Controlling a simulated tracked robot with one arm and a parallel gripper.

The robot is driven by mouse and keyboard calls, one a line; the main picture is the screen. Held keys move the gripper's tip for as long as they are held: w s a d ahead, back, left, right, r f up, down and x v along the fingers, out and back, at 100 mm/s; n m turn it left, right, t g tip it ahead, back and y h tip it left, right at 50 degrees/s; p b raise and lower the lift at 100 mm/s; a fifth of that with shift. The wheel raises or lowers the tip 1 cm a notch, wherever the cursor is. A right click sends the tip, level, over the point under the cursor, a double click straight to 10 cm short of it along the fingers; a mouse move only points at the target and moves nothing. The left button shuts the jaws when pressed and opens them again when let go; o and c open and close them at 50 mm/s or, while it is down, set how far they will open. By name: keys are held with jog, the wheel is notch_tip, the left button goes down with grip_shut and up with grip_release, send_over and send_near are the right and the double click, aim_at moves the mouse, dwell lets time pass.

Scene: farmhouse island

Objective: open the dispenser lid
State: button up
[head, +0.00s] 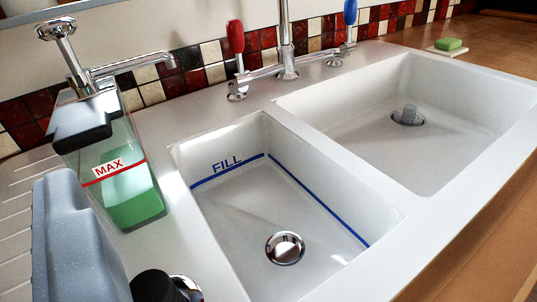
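The dispenser (128,203) is a clear, upright box on the counter at the left of the head view. It holds green liquid that stands below a red line marked MAX. Its dark lid (82,124) lies across the top and looks down. A chrome pump head and spout (130,66) show at its top, with the spout reaching right. I cannot make out my gripper in this view. A blue-grey block (72,245) at the lower left stands close in front of the dispenser and hides part of its lower left.
A small basin (262,215) with blue FILL lines lies right of the dispenser, and a larger basin (440,160) beyond it. A tap with red (236,37) and blue (350,12) handles stands behind. A black knob (155,287) is at the bottom. Green soap (448,44) sits far right.

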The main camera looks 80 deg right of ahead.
aim_at(84, 141)
notch_tip(84, 141, down, 4)
jog(key=s+d+g+h, duration=0.1)
jog(key=s+g, duration=0.1)
jog(key=b+x, duration=0.1)
jog(key=x, duration=0.3)
jog(key=b+x, duration=0.1)
jog(key=x, duration=0.3)
jog(key=b+x, duration=0.1)
jog(key=x, duration=0.3)
jog(key=shift+s+d+r, duration=0.1)
jog(key=shift+d+r, duration=0.05)
jog(key=shift+r, duration=0.2)
jog(key=shift+b+x, duration=0.3)
jog(key=shift+x, duration=0.55)
jog(key=shift+r, duration=0.2)
